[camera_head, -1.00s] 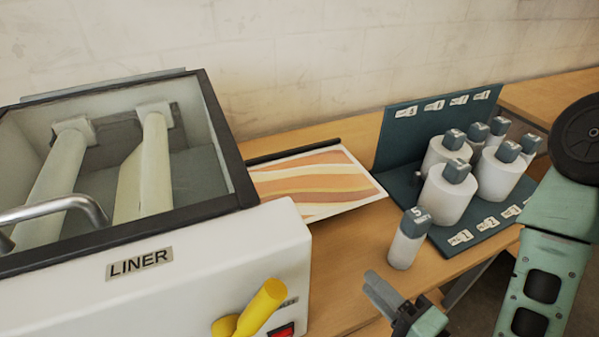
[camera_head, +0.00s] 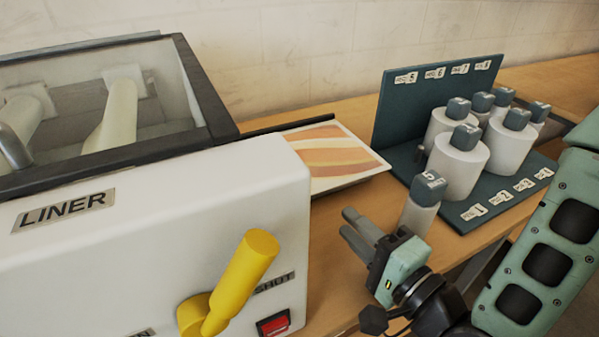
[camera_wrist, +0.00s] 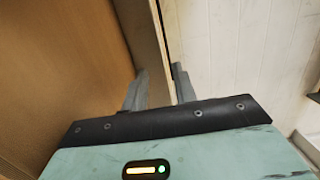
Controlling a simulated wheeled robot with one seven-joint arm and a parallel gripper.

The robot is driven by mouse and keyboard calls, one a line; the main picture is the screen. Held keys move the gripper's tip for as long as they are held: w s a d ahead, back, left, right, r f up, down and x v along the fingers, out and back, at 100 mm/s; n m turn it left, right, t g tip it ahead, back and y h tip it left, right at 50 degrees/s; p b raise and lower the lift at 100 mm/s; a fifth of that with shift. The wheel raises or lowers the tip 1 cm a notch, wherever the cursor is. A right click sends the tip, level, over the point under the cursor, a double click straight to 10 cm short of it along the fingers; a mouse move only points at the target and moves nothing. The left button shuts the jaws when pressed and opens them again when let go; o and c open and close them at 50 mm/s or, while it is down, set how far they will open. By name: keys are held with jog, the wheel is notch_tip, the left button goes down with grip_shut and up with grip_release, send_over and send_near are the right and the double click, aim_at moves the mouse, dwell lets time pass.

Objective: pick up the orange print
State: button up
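The orange print (camera_head: 338,158), a pale sheet with orange and cream wavy bands, lies on the wooden table just right of the laminator. The laminator's white body hides its left part. My gripper (camera_head: 352,228) is in front of the print and lower in the picture, apart from it, with its fingers pointing up and left. The fingers stand apart with nothing between them. In the wrist view my gripper (camera_wrist: 158,88) also shows two spread fingers, and I cannot make out the print there.
The laminator (camera_head: 150,220) marked LINER, with a yellow lever (camera_head: 240,280) and a red switch (camera_head: 273,325), fills the left. A dark rack (camera_head: 440,95) with several white rolls stands at the right.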

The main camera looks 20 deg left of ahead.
aim_at(315, 190)
jog(key=shift+a+f+b, duration=0.15)
jog(key=shift+f+b, duration=0.15)
jog(key=shift+b, duration=0.25)
jog(key=x, duration=0.2)
jog(key=p+x, duration=0.1)
jog(key=x, duration=0.1)
jog(key=shift+r, duration=0.4)
jog(key=p+x, duration=0.2)
jog(key=x, duration=0.3)
jog(key=shift+w+a+r, duration=0.1)
jog(key=shift+w+a, duration=0.3)
jog(key=shift+a, duration=0.1)
grip_shut()
